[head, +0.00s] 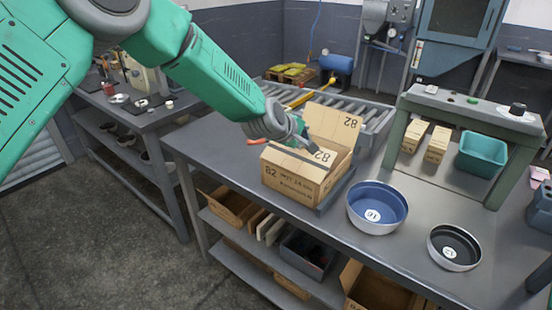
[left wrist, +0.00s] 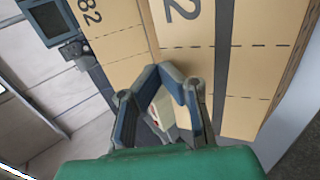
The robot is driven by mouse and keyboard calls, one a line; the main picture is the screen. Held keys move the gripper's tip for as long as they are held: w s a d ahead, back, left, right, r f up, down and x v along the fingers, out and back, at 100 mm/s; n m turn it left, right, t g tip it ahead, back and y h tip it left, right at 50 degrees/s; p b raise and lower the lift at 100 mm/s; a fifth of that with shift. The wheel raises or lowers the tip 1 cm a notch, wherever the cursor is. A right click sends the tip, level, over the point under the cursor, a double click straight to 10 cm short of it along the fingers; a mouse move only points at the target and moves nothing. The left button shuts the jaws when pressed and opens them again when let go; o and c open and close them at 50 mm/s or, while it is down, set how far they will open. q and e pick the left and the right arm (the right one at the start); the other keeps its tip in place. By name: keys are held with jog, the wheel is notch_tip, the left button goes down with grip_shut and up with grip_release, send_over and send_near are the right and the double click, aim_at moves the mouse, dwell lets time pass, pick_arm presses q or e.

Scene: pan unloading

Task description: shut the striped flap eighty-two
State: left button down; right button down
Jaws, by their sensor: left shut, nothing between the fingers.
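A cardboard box (head: 288,187) marked 82 stands on the grey workbench. One flap (head: 333,124) marked 82 stands up at its back. A second flap marked 82 (head: 322,155), with a dark stripe, lies lower at the box top, close to my left gripper (head: 308,143). In the left wrist view, a grey-striped flap (left wrist: 270,60) is at the right and another marked 82 (left wrist: 110,35) at the upper left. My left gripper (left wrist: 162,72) is shut and empty, its fingertips at the gap between these flaps. Contact is unclear. My right gripper is not in view.
A blue bowl (head: 376,205) and a dark bowl (head: 454,247) stand right of the box. A green-grey stand (head: 470,115) and teal bin (head: 482,155) are farther right. A roller conveyor (head: 343,108) lies behind.

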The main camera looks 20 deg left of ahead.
pick_arm(q)
jog(key=shift+w+f+b, duration=0.3)
jog(key=shift+w+f, duration=0.1)
jog(key=shift+f, duration=0.2)
jog(key=shift+w+f+b, duration=0.3)
jog(key=shift+w+f, duration=0.05)
jog(key=shift+f, duration=0.2)
jog(key=shift+w+d+f+b, duration=0.25)
jog(key=shift+d+f+b, duration=0.1)
jog(key=shift+f, duration=0.15)
jog(key=shift+w+d+f+b, duration=0.25)
jog(key=shift+f+b, duration=0.1)
jog(key=shift+f, duration=0.35)
jog(key=shift+a, duration=0.15)
jog(key=shift+f, duration=0.1)
jog(key=shift+r+p, duration=0.6)
jog(key=shift+r, duration=0.4)
